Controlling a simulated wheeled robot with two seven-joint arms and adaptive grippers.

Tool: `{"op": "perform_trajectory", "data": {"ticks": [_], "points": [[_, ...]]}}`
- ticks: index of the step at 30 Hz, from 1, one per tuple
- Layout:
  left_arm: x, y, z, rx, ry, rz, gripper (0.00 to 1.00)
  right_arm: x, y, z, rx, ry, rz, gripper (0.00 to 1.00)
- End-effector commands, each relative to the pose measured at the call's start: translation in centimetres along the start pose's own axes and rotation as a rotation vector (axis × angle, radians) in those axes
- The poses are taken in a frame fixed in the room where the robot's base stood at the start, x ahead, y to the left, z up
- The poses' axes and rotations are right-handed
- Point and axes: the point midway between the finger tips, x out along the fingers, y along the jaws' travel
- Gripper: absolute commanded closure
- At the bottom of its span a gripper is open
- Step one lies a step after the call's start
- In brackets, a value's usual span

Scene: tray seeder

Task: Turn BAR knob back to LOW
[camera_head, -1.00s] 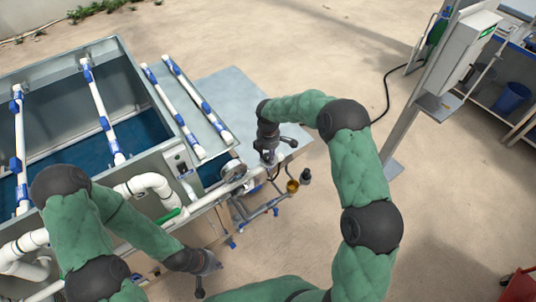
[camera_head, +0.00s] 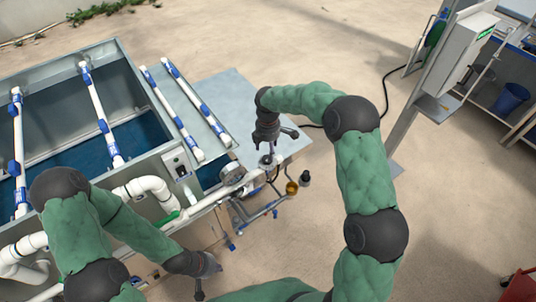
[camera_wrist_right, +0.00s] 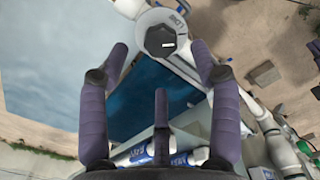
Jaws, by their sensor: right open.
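The BAR knob (camera_wrist_right: 160,40) is a dark, many-sided knob with a white mark, on a round pale dial in the right wrist view. Lettering on the dial's upper right rim seems to read LOW. In the head view the knob's post (camera_head: 266,161) stands at the tank's near right corner. My right gripper (camera_head: 265,148) is just above it, open; in the wrist view its fingers (camera_wrist_right: 160,54) are spread on either side of the knob with nothing between them. My left gripper (camera_head: 207,273) is low at the front, its finger opening unclear.
A grey tank (camera_head: 137,72) with white pipes and blue fittings fills the left. A pressure gauge (camera_head: 231,172) and brass fitting (camera_head: 292,188) are near the knob. A control box (camera_head: 468,50) on a post stands right. Open floor lies between.

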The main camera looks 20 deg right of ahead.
Motion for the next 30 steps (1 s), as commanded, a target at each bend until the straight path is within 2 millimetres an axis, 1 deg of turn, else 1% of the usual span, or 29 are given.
{"op": "perform_trajectory", "data": {"ticks": [1, 6, 9, 12, 17, 30], "points": [[0.0, 0.0, 0.0, 0.000, 0.000, 0.000, 1.00, -1.2, 0.1, 0.0, 0.000, 0.001, 0.004, 0.36], [0.0, 0.0, 0.0, 0.000, 0.000, 0.000, 1.00, -4.0, 0.0, 0.1, 0.000, 0.000, 0.001, 0.36], [0.0, 0.0, 0.0, 0.000, 0.000, 0.000, 1.00, -5.2, 0.0, 0.1, 0.000, 0.000, 0.000, 0.36], [0.0, 0.0, 0.0, 0.000, 0.000, 0.000, 1.00, -5.8, 0.0, 0.0, 0.000, 0.000, -0.001, 0.36], [0.0, 0.0, 0.0, 0.000, 0.000, 0.000, 1.00, -6.2, -0.1, 0.1, 0.000, 0.000, -0.003, 0.36], [0.0, 0.0, 0.0, 0.000, 0.000, 0.000, 1.00, -6.1, -0.1, 0.1, 0.000, 0.000, -0.003, 0.36]]}}
